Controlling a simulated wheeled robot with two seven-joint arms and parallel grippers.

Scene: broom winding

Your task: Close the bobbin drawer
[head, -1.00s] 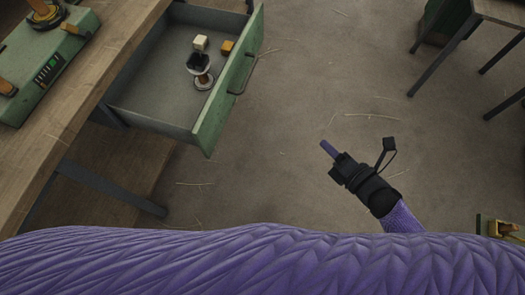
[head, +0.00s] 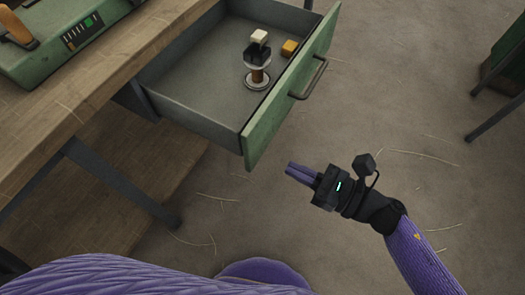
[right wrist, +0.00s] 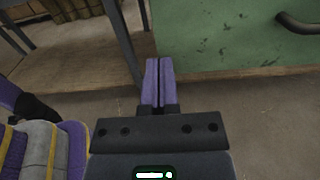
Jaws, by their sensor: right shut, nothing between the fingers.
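The bobbin drawer (head: 205,95) stands pulled out from under the wooden workbench (head: 80,90) in the head view. Its green front panel (head: 292,88) carries a dark bar handle (head: 310,80). Inside lie a bobbin (head: 258,75) with a dark block and a pale block around its top, and an orange block (head: 290,47). My right gripper (head: 290,170) is shut and empty, in front of the panel's near end and apart from it. The right wrist view shows its closed purple fingers (right wrist: 158,82) with the green panel (right wrist: 225,35) and handle (right wrist: 298,24) ahead on the right. My left gripper is not in the head view.
A green machine (head: 65,40) sits on the workbench. A bench leg (head: 120,185) slants below the drawer's near side. Another green piece of furniture with dark legs (head: 497,115) stands at the far right. The floor between is open, with scattered straw.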

